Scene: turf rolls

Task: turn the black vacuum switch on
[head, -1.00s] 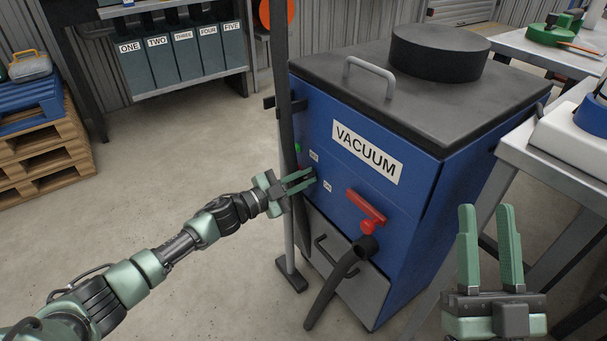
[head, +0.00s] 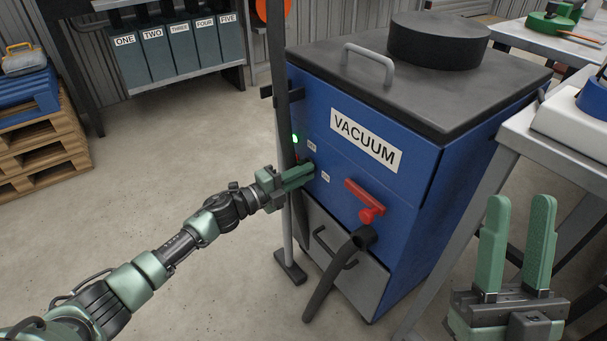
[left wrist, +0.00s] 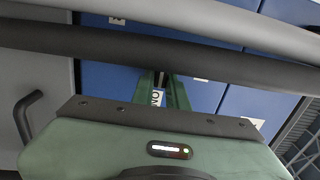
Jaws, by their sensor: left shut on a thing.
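The blue vacuum unit (head: 350,110) stands in the middle of the head view, with a large VACUUM label (head: 366,142) on its front. My left gripper (head: 310,172) is against the left part of this front, its fingers shut between two small white labels. The black switch is hidden behind the fingers in the head view. In the left wrist view the fingers (left wrist: 163,85) close around a narrow dark piece that looks like the switch (left wrist: 160,78); its position is unclear. A green light (head: 295,138) glows above the gripper. My right gripper (head: 520,205) is open and empty at the lower right.
A dark upright post (head: 279,80) stands close by my left gripper. A red handle (head: 365,200) and black hose (head: 338,270) project from the vacuum's front. A grey-topped table (head: 540,145) stands at right. Open floor (head: 180,150) lies left.

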